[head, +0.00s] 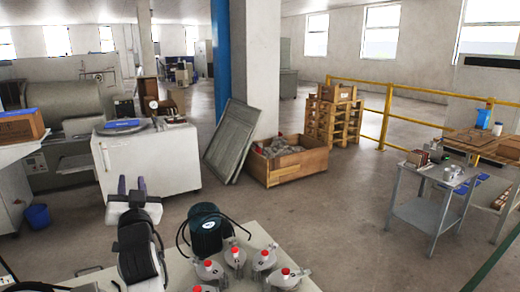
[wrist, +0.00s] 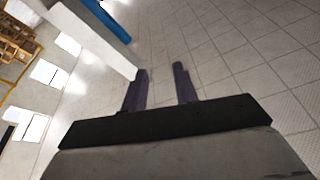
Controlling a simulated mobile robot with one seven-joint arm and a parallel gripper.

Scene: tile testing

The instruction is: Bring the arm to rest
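My gripper (head: 132,183) is raised at the lower left of the head view, in front of the white cabinet. Its two dark fingers stand apart and point upward. In the wrist view my gripper (wrist: 160,72) also shows open, with nothing between the fingers. Behind the fingers there is a pale tiled surface (wrist: 235,65), and no object is near them. My dark arm link shows below the gripper in the head view.
A pale worktop (head: 255,240) in front holds several red-topped metal pieces (head: 235,257) and a dark round container (head: 205,230) with a cable, close to my arm. The white cabinet (head: 150,160) stands behind. A grey cart (head: 430,205) is right; open floor (head: 330,215) lies between.

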